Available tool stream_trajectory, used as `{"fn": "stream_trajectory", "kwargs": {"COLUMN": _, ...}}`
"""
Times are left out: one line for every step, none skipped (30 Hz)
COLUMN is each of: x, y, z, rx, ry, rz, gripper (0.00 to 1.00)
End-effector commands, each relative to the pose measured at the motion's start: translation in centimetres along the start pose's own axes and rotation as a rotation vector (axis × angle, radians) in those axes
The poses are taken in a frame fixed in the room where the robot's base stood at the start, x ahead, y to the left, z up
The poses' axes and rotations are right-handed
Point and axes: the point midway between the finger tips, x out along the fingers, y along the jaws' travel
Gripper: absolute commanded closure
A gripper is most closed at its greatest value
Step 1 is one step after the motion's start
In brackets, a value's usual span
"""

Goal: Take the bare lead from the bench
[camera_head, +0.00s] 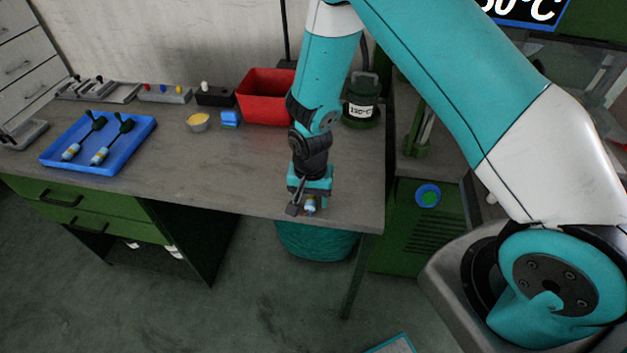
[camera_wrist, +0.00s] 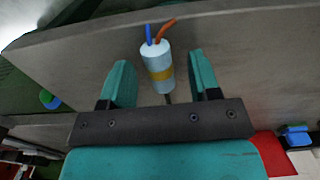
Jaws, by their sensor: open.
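The bare lead (camera_wrist: 158,62) shows in the wrist view as a pale blue-white cylinder with a yellow band. A blue and an orange wire stick out of its far end, and a short dark piece shows at its near end. It lies between the two teal fingers of my gripper (camera_wrist: 162,72), with a visible gap on each side. In the head view my gripper (camera_head: 310,204) points down at the front edge of the bench (camera_head: 240,185), near its right corner. The lead (camera_head: 310,207) is small there and partly hidden by the fingers.
A blue tray (camera_head: 53,157) with two dark-ended leads stands at the bench's left. The bench between tray and gripper is clear.

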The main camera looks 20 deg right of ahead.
Motion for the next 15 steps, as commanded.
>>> {"fn": "stream_trajectory", "kwargs": {"x": 0.37, "y": 0.05, "z": 0.02, "rx": 0.000, "ry": -0.001, "rz": 0.001, "gripper": 0.43}}
{"fn": "stream_trajectory", "kwargs": {"x": 0.51, "y": 0.04, "z": 0.01, "rx": 0.000, "ry": 0.000, "rz": 0.000, "gripper": 0.43}}
{"fn": "stream_trajectory", "kwargs": {"x": 0.62, "y": 0.02, "z": -0.01, "rx": 0.000, "ry": 0.001, "rz": -0.001, "gripper": 0.43}}
{"fn": "stream_trajectory", "kwargs": {"x": 0.67, "y": 0.02, "z": -0.02, "rx": 0.000, "ry": 0.001, "rz": -0.001, "gripper": 0.43}}
{"fn": "stream_trajectory", "kwargs": {"x": 0.68, "y": 0.01, "z": -0.03, "rx": 0.000, "ry": 0.001, "rz": -0.001, "gripper": 0.43}}
{"fn": "stream_trajectory", "kwargs": {"x": 0.68, "y": 0.01, "z": -0.03, "rx": 0.000, "ry": 0.001, "rz": -0.001, "gripper": 0.43}}
{"fn": "stream_trajectory", "kwargs": {"x": 0.68, "y": 0.01, "z": -0.03, "rx": 0.000, "ry": 0.001, "rz": -0.001, "gripper": 0.43}}
{"fn": "stream_trajectory", "kwargs": {"x": 0.68, "y": 0.02, "z": -0.03, "rx": 0.000, "ry": 0.001, "rz": -0.001, "gripper": 0.43}}
{"fn": "stream_trajectory", "kwargs": {"x": 0.67, "y": 0.02, "z": -0.03, "rx": 0.000, "ry": 0.001, "rz": -0.001, "gripper": 0.43}}
{"fn": "stream_trajectory", "kwargs": {"x": 0.67, "y": 0.02, "z": -0.03, "rx": 0.000, "ry": 0.001, "rz": -0.001, "gripper": 0.50}}
{"fn": "stream_trajectory", "kwargs": {"x": 0.67, "y": 0.02, "z": -0.02, "rx": 0.000, "ry": 0.001, "rz": -0.001, "gripper": 0.57}}
{"fn": "stream_trajectory", "kwargs": {"x": 0.66, "y": 0.02, "z": -0.02, "rx": 0.000, "ry": 0.001, "rz": -0.001, "gripper": 0.66}}
{"fn": "stream_trajectory", "kwargs": {"x": 0.66, "y": 0.02, "z": -0.02, "rx": 0.000, "ry": 0.001, "rz": -0.001, "gripper": 0.73}}
{"fn": "stream_trajectory", "kwargs": {"x": 0.66, "y": 0.02, "z": -0.02, "rx": 0.000, "ry": 0.001, "rz": -0.001, "gripper": 0.80}}
{"fn": "stream_trajectory", "kwargs": {"x": 0.66, "y": 0.02, "z": -0.02, "rx": 0.000, "ry": 0.001, "rz": -0.001, "gripper": 0.89}}
